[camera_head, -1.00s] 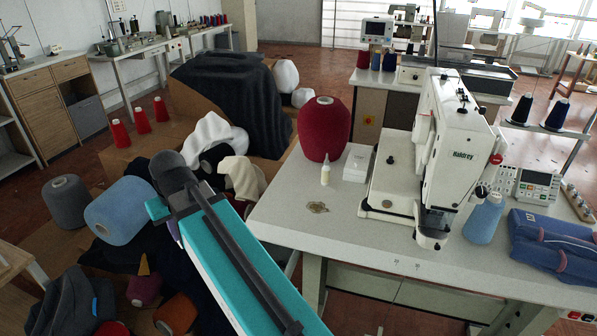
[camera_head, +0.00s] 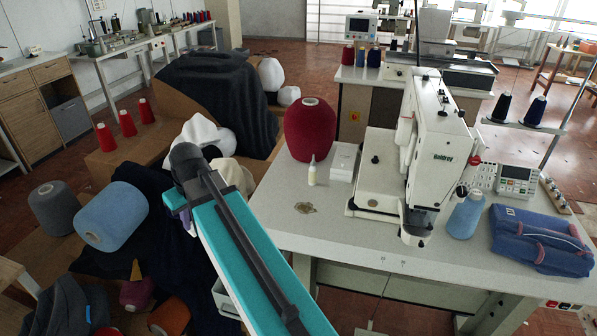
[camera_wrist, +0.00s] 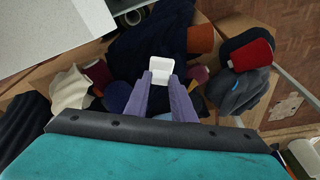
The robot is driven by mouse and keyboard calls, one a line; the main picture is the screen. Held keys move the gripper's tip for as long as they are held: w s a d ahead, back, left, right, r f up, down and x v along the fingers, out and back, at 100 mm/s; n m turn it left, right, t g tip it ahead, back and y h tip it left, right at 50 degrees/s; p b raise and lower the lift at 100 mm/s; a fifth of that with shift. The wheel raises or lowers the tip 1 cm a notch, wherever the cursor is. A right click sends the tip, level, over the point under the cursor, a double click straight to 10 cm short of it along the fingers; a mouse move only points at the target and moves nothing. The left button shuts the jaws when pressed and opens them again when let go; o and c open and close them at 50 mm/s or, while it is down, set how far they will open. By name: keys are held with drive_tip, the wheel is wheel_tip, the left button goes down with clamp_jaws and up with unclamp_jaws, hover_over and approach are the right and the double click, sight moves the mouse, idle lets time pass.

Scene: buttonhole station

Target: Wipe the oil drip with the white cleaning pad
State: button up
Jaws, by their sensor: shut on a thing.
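The oil drip (camera_head: 304,208) is a small brownish stain on the pale tabletop, left of the white sewing machine. My gripper (camera_wrist: 162,90) has two purple fingers, shut on the white cleaning pad (camera_wrist: 161,66) at their tips. In the wrist view the pad is over the heap of cloth and yarn on the floor, beside the table and not over it. In the head view my arm's wrist end is left of the table; the pad is not clearly visible there.
The tabletop (camera_head: 330,235) holds a red yarn cone (camera_head: 311,129), small bottle (camera_head: 312,172), white box (camera_head: 343,161), sewing machine (camera_head: 432,150), blue cone (camera_head: 465,214) and folded blue cloth (camera_head: 540,240). The front left of the tabletop is clear. A table corner shows in the wrist view (camera_wrist: 45,40).

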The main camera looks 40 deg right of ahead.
drive_tip(key=s+d+r+n+p, duration=0.1)
drive_tip(key=d+p, duration=0.6)
drive_tip(key=d, duration=1)
drive_tip(key=s+d+r+n+y+p, duration=0.1)
drive_tip(key=s+d+n+p, duration=0.3)
drive_tip(key=d, duration=1.3)
drive_tip(key=s+p, duration=0.2)
drive_tip(key=p, duration=0.1)
drive_tip(key=shift+s+p, duration=0.3)
drive_tip(key=shift+p, duration=0.1)
drive_tip(key=shift+f, duration=0.1)
